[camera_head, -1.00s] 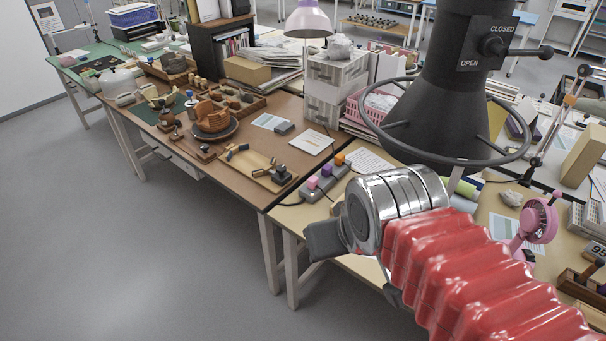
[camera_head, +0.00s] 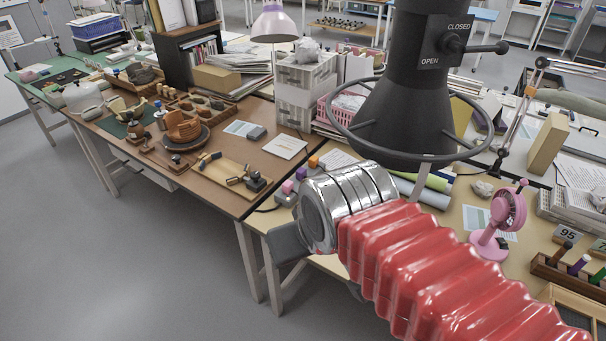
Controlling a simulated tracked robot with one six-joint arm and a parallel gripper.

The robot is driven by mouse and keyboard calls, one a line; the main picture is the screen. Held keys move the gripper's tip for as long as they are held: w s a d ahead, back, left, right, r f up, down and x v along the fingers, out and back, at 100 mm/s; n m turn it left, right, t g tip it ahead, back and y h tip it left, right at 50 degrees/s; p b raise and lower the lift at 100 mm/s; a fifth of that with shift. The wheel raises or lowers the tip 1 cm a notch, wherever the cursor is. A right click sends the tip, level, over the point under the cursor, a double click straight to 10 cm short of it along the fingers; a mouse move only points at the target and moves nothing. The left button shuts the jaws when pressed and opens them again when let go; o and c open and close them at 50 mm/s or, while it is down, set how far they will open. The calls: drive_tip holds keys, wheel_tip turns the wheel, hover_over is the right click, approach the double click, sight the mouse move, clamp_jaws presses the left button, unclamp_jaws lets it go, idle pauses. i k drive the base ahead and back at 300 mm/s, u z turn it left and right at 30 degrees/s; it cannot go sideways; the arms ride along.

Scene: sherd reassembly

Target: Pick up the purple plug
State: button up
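A small purple plug (camera_head: 301,173) sits between a pink plug (camera_head: 287,187) and an orange plug (camera_head: 313,162) on a grey power strip (camera_head: 285,198). The strip lies near the front edge of the beige table, partly hidden by my arm. My gripper (camera_head: 290,245) is in front of and below the strip in the picture, apart from the purple plug. One grey finger shows; the rest is mostly hidden behind my chrome wrist and red bellows, so its opening cannot be judged.
A black hood with a ring (camera_head: 408,155) hangs over the beige table behind my wrist. A pink fan (camera_head: 508,212) and a wooden rack (camera_head: 550,270) stand to the right. The brown table (camera_head: 220,195) holds pottery and a tray. The floor at left is clear.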

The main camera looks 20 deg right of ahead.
sight(301, 173)
drive_tip(key=z, duration=0.05)
drive_tip(key=i, duration=0.95)
drive_tip(key=u, duration=0.1)
